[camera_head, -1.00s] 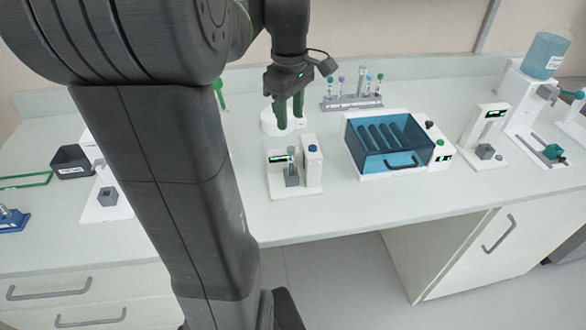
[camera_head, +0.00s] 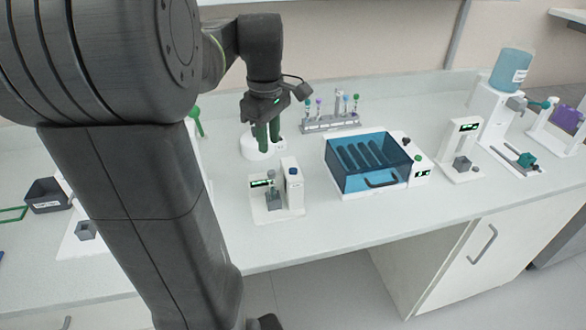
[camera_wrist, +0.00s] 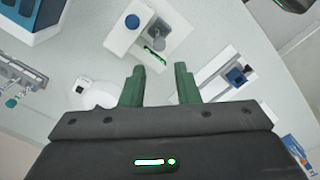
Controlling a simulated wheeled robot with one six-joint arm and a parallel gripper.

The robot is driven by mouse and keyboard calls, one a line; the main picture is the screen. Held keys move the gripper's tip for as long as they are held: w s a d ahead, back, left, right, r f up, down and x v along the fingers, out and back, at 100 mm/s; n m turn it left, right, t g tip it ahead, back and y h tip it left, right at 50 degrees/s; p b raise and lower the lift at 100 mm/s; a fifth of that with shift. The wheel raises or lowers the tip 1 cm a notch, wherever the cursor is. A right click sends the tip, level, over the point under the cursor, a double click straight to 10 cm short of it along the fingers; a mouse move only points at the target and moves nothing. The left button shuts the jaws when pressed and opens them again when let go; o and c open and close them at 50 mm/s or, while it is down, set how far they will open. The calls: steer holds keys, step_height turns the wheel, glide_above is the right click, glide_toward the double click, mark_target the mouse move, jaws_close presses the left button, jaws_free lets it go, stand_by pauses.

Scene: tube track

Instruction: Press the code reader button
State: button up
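The code reader (camera_head: 291,187) is a white stand in the middle of the bench in the head view, with a small lit screen and a grey holder. Its round blue button (camera_head: 293,171) is on top of the right-hand column; it also shows in the wrist view (camera_wrist: 132,21). A tube (camera_head: 271,178) stands upright in the grey holder. My gripper (camera_head: 268,147) is behind and above the reader, its green fingers pointing down. In the wrist view its fingertips (camera_wrist: 159,68) are apart with nothing between them. The gripper is clear of the button.
A white round device (camera_head: 252,151) stands behind the reader, near my fingers. A blue-lidded box (camera_head: 345,180) is to its right, and a tube rack (camera_head: 330,123) is at the back. Bare bench lies in front of the reader.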

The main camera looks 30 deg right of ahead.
jaws_close()
stand_by(1.4)
